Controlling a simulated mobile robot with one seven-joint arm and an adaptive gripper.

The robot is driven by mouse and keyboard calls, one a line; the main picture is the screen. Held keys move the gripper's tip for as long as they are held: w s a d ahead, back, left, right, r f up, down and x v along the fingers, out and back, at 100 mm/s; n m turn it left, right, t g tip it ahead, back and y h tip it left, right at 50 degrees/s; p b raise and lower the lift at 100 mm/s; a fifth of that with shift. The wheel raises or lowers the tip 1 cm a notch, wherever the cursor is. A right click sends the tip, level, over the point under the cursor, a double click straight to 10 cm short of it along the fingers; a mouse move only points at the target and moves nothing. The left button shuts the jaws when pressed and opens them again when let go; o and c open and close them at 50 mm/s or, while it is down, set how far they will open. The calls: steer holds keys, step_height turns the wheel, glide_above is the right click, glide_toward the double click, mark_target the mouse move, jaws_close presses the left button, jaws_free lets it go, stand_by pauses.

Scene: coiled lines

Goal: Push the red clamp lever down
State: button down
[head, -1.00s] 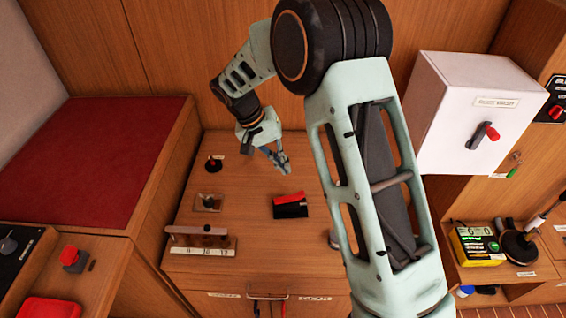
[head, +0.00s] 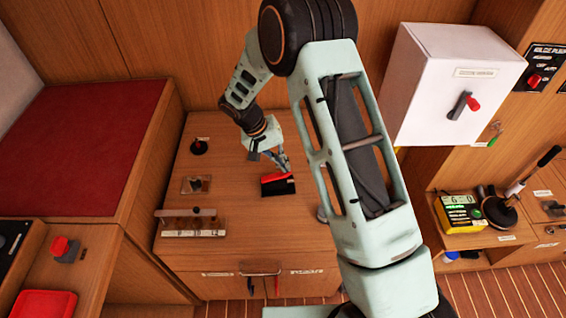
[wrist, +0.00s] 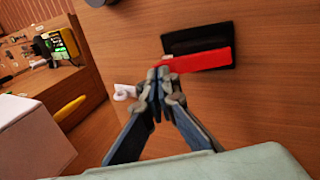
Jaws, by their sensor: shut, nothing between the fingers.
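The red clamp lever (head: 272,177) is a red bar along a black base (head: 280,188) on the wooden cabinet top. In the wrist view the red lever (wrist: 208,61) lies along the near edge of the black base (wrist: 215,34). My gripper (head: 287,168) is shut and empty, pointing down just behind the lever's right part in the head view. In the wrist view my gripper's fingertips (wrist: 161,76) are at the left end of the lever. I cannot tell whether they touch it.
On the cabinet top (head: 235,150) are a round black knob (head: 198,147), a small toggle on a plate (head: 195,184) and a wooden rack (head: 192,222). A white box (head: 450,85) with a red-tipped handle stands right. A red cushion (head: 80,140) lies left.

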steer(key=shift+b+x, duration=0.8)
steer(key=shift+b, duration=0.4)
steer(key=shift+d+f+y, duration=0.15)
steer(key=shift+d+y, duration=0.2)
steer(key=shift+y, duration=0.15)
steer(key=shift+d+f+b, duration=0.15)
steer(key=shift+f+b, duration=0.1)
steer(key=shift+b, duration=0.45)
steer(key=shift+r, duration=0.15)
